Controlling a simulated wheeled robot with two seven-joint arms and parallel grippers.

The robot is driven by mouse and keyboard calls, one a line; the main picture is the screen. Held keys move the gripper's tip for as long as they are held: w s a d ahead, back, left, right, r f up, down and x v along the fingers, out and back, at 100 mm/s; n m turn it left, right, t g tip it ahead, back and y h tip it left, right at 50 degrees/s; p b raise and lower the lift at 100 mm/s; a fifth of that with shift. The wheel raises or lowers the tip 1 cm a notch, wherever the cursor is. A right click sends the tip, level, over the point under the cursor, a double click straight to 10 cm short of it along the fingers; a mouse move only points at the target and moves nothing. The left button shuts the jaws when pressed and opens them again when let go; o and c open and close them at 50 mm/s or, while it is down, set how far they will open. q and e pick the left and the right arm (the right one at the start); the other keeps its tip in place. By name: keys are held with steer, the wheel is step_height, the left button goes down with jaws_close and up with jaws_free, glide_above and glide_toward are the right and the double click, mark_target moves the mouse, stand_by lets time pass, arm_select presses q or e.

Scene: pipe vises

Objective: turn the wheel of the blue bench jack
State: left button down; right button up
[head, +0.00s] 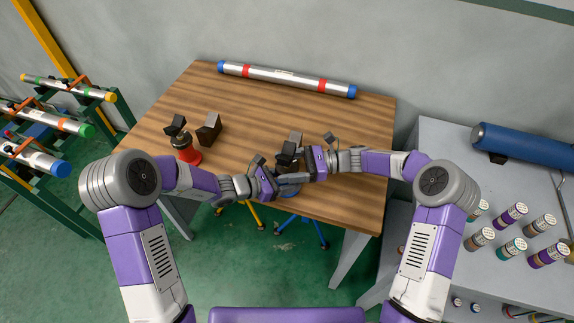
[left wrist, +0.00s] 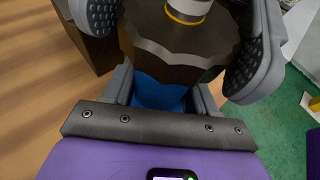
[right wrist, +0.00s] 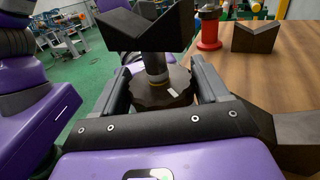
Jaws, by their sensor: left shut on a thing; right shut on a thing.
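The blue bench jack stands at the table's front edge, largely hidden by my grippers in the head view. Its dark V-shaped head (head: 295,138) sticks up there and shows large in the right wrist view (right wrist: 150,28). Its dark scalloped wheel (right wrist: 160,92) lies between the fingers of my right gripper (head: 301,160), which is shut on it from the right. My left gripper (head: 283,180) reaches in from the left, lower down, and is shut on the jack's blue body (left wrist: 158,92), just under the wheel (left wrist: 175,48). The exact finger contacts are partly hidden.
A red jack (head: 188,154) and a dark V-block (head: 209,130) stand at the table's left. A steel pipe with blue ends (head: 285,79) lies along the back. The wooden table's (head: 340,115) middle is clear. A grey bench (head: 450,150) with a blue cylinder (head: 525,147) stands right.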

steer(key=n+g+h, duration=0.1)
steer(key=n+g, duration=0.1)
steer(key=g, duration=0.1)
steer(key=n+g+h, duration=0.1)
steer(key=n+g, duration=0.1)
steer(key=g, duration=0.1)
steer(key=shift+a+r, duration=0.1)
steer(key=shift+a, duration=0.05)
steer(key=shift+n+g+h, duration=0.9)
steer(key=shift+n+g, duration=0.3)
steer(key=shift+g, duration=0.4)
steer(key=o, duration=1)
step_height(320, 180, up, 10)
